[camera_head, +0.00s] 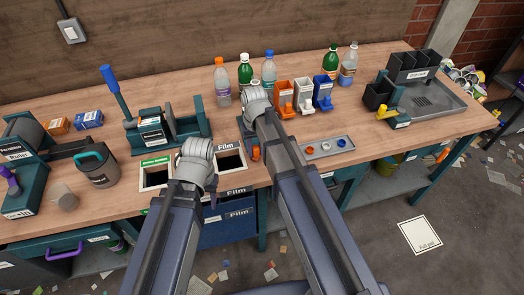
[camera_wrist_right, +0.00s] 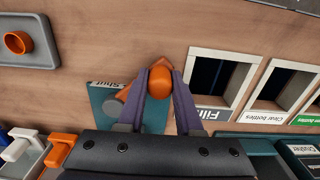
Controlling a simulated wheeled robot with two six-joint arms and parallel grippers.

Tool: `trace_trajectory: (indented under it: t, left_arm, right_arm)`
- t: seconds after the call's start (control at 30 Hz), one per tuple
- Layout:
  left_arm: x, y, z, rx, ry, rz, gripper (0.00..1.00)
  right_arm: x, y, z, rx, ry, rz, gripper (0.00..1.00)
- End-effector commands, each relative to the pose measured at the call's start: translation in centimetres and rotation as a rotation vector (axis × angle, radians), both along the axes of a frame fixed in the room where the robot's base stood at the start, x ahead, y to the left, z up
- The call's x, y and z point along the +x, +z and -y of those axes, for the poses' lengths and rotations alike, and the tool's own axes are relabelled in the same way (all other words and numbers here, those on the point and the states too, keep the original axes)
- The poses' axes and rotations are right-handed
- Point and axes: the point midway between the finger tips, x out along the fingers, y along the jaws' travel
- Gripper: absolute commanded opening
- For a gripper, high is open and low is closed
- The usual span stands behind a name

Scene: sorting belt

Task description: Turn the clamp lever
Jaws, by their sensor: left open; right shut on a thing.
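The orange clamp lever (camera_wrist_right: 158,84) stands on a teal plate (camera_wrist_right: 102,104) with a "Shut" label, seen in the right wrist view. My right gripper (camera_wrist_right: 161,76) is shut on the lever's rounded orange end, one purple finger on each side. In the head view a small orange part of the lever (camera_head: 255,153) shows just left of my right arm, which hides most of the clamp. My left gripper (camera_head: 211,196) is open and empty near the bench's front edge, left of the clamp; its fingers are mostly hidden by the wrist.
A grey tray of caps (camera_head: 327,148) is right of my right arm. Orange, white and blue dispensers (camera_head: 303,95) and several bottles (camera_head: 245,70) stand behind. A teal machine with a blue lever (camera_head: 115,92) stands at left.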

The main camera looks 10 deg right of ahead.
Motion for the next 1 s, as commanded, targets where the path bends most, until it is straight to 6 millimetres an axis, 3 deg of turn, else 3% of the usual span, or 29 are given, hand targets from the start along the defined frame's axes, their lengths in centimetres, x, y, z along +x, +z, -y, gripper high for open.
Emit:
trace_trajectory:
  t: [0.6, 1.0]
  left_arm:
    - [0.0, 0.0, 0.0, 0.0, 0.0, 0.0, 0.5]
    - [0.0, 0.0, 0.0, 0.0, 0.0, 0.0, 0.5]
  right_arm:
    - [4.7, 0.0, -2.8, 0.001, -0.556, 0.0, 0.0]
    - [6.5, 0.0, -3.1, 0.001, -0.764, 0.001, 0.0]
